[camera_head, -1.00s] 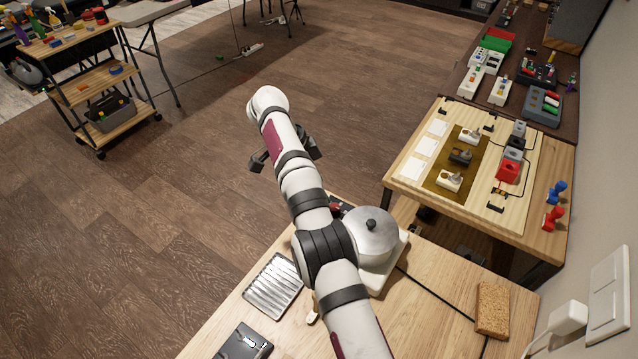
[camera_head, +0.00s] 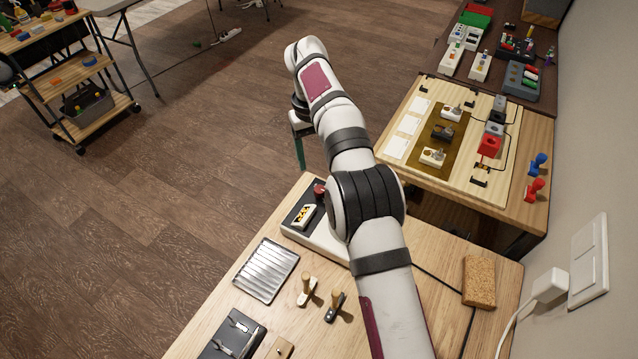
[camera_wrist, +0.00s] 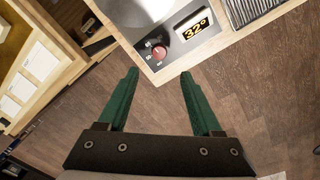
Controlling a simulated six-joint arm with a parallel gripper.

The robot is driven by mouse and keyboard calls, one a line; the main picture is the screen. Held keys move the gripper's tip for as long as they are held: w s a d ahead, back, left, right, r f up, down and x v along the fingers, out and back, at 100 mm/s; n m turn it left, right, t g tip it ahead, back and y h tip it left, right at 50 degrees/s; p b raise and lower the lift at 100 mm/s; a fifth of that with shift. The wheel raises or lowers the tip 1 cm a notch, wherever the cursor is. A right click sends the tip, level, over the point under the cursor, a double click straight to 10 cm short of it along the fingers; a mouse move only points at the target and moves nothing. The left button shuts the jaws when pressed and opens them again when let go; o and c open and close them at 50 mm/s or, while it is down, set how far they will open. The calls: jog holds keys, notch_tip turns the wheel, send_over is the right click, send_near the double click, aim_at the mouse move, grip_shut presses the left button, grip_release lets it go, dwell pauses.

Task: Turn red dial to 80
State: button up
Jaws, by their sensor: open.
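The red dial (camera_wrist: 159,52) sits on the dark front panel of a white device near the table edge. Beside it a small display (camera_wrist: 194,29) reads 32°. In the head view the red dial (camera_head: 319,190) shows at the panel's far end, with the display (camera_head: 304,214) nearer. My gripper (camera_wrist: 158,72) has two green fingers spread wide, with nothing between them. In the wrist view the fingertips are below the dial, apart from it. In the head view one green finger (camera_head: 299,152) hangs beyond the table edge, beside the dial; my arm hides much of the device.
A ribbed metal tray (camera_head: 266,270) and wooden-handled tools (camera_head: 308,290) lie on the near table. A cork block (camera_head: 479,281) lies at right. A second table with a board (camera_head: 470,140) stands behind. Open floor (camera_head: 180,200) lies to the left.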

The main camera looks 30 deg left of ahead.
aim_at(320, 189)
jog(key=f, duration=1)
jog(key=shift+w+d+f, duration=0.2)
jog(key=shift+w, duration=0.05)
grip_shut()
